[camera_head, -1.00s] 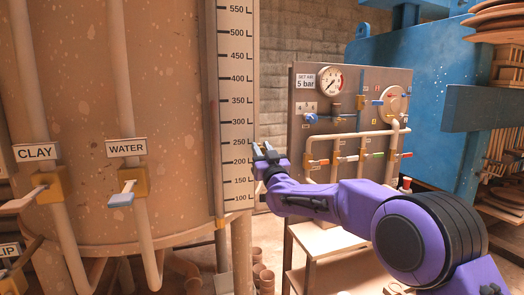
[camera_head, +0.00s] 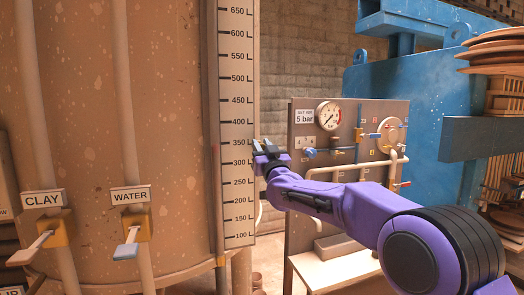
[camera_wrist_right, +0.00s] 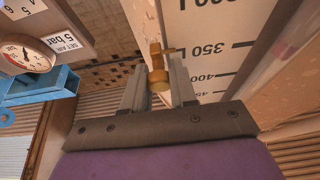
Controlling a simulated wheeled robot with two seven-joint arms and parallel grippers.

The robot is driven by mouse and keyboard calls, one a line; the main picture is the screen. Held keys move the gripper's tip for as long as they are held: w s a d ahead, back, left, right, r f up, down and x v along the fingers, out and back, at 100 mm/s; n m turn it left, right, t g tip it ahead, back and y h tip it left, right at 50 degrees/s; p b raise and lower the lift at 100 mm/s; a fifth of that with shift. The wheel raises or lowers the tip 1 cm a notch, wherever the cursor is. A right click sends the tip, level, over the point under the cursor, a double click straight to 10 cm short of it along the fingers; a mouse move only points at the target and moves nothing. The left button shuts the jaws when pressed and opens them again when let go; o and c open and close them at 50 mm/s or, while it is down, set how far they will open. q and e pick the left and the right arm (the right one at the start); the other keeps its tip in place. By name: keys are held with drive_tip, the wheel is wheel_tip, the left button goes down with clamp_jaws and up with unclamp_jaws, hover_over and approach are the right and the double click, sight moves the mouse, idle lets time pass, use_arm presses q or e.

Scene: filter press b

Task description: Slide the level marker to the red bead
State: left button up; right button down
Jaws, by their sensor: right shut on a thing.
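The level marker (camera_wrist_right: 158,74) shows in the right wrist view as a small brass piece with a round knob, at the edge of the white level scale (camera_wrist_right: 210,55). My right gripper (camera_wrist_right: 159,68) is shut on its knob. In the head view my right gripper (camera_head: 264,148) is at the right edge of the level scale (camera_head: 236,120), a little below the 350 mark, and hides the marker. My left gripper is not in view.
The large brown tank (camera_head: 160,100) stands left of the scale, with CLAY (camera_head: 42,199) and WATER (camera_head: 131,195) valve labels. A gauge panel (camera_head: 345,165) stands to the right, behind my right arm. A blue press frame (camera_head: 430,80) is farther right.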

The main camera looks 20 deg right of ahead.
drive_tip(key=c, duration=1)
unclamp_jaws()
drive_tip(key=shift+o, duration=0.2)
drive_tip(key=b+v, duration=0.6)
drive_tip(key=v, duration=0.4)
drive_tip(key=shift+s+f, duration=0.2)
drive_tip(key=shift+s, duration=0.05)
